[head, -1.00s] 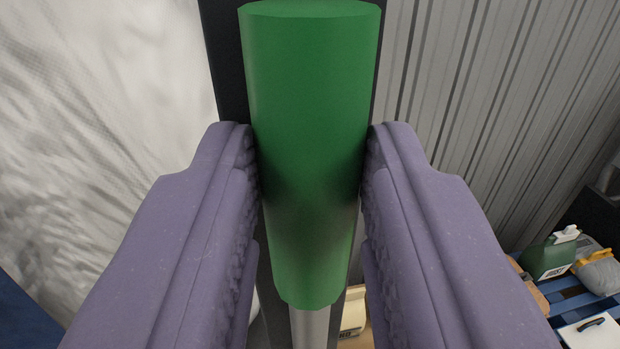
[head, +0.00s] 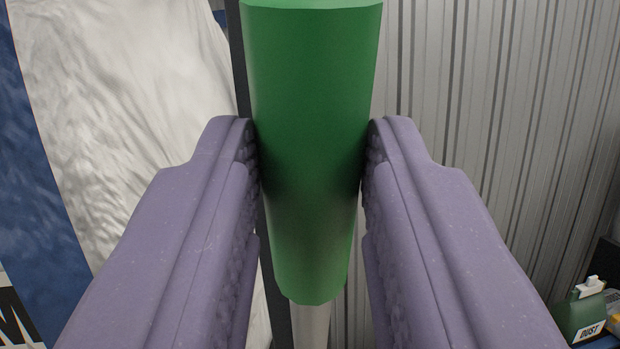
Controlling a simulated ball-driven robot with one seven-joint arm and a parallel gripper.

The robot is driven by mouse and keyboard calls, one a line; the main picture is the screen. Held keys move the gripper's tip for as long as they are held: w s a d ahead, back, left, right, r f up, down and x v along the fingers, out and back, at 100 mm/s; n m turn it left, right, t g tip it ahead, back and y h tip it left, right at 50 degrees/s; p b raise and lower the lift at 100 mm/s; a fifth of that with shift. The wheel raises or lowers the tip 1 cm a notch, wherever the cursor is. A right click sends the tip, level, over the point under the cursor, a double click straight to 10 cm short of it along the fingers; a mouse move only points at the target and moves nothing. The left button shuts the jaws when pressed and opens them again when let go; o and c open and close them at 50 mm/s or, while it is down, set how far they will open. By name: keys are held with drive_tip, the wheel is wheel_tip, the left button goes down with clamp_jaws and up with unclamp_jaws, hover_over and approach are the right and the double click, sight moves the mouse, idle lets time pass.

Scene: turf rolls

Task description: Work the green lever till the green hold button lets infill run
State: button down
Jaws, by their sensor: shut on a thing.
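The green lever (head: 310,150) fills the middle of the head view, a thick green grip on a thin grey metal rod (head: 311,325). My gripper (head: 310,160) has its two purple padded fingers on either side of the green grip, shut on it. The grip's top rises above the fingertips. The green hold button is not in view, and no running infill shows.
A grey corrugated wall (head: 480,110) stands behind on the right. White and blue sheeting (head: 120,90) hangs on the left. A dark post (head: 240,70) is behind the lever. A green jug (head: 583,312) stands at the lower right.

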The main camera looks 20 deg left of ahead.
drive_tip(key=s+d+f+m+t+b, duration=0.1)
drive_tip(key=s+d+f+t+b, duration=0.2)
drive_tip(key=b, duration=1)
drive_tip(key=shift+s+d+f+y+b, duration=0.35)
drive_tip(key=shift+s+f, duration=0.45)
drive_tip(key=shift+s, duration=0.45)
drive_tip(key=shift+f, duration=0.1)
drive_tip(key=c, duration=1.2)
unclamp_jaws()
drive_tip(key=o, duration=0.4)
drive_tip(key=shift+s+d, duration=0.1)
drive_tip(key=shift+s, duration=0.05)
drive_tip(key=v, duration=0.7)
drive_tip(key=shift+s+f, duration=0.25)
drive_tip(key=shift+w+r, duration=0.1)
